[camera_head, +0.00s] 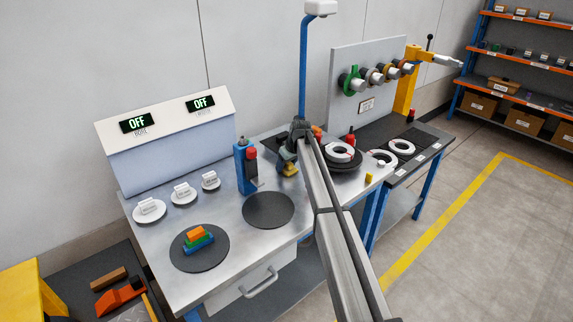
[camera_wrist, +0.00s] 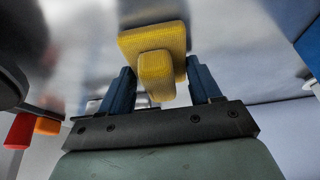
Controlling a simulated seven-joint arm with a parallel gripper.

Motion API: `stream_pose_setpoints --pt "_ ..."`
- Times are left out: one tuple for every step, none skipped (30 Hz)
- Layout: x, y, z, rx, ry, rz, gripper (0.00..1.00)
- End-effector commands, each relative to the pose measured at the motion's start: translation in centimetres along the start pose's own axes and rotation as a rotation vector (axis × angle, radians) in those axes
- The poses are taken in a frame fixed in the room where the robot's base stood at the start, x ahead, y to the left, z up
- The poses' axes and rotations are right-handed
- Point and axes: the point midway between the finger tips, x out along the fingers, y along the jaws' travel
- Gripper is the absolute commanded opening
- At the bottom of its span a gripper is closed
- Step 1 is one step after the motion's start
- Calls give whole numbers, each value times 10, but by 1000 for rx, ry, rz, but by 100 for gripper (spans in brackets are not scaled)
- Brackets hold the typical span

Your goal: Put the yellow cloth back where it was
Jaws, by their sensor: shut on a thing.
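The yellow cloth (camera_wrist: 155,42) is a folded, textured block with a narrower part toward me. My gripper (camera_wrist: 161,82) is shut on that narrower part, with one blue finger on each side. In the head view the cloth (camera_head: 290,170) shows just under my gripper (camera_head: 287,158), near the back of the steel bench (camera_head: 232,188) and right of a blue stand with a red top. My arm hides part of this area. I cannot tell whether the cloth touches the bench.
A dark round mat (camera_head: 211,262) carries a stack of coloured blocks (camera_head: 198,239). Another round mat (camera_head: 268,222) is empty. The blue stand (camera_head: 243,172) is close left of my gripper. White rings (camera_head: 341,151) lie to the right. A small yellow cylinder (camera_head: 368,177) stands near the bench's right edge.

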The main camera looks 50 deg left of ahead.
Motion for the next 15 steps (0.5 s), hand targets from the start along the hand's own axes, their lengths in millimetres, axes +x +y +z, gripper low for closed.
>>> stream_pose_setpoints --pt "1 0 0 0 0 0 34" --pt "2 0 1 0 0 0 34" --pt "2 0 1 0 0 0 34" --pt "3 0 1 0 0 0 64" --pt "3 0 1 0 0 0 67" --pt "2 0 1 0 0 0 71" --pt "2 0 1 0 0 0 74" --pt "2 0 1 0 0 0 76" --pt "2 0 1 0 0 0 80" --pt "2 0 1 0 0 0 83" --pt "2 0 1 0 0 0 86" --pt "2 0 1 0 0 0 88" --pt "2 0 1 0 0 0 88" --pt "2 0 1 0 0 0 88" --pt "2 0 1 0 0 0 88"
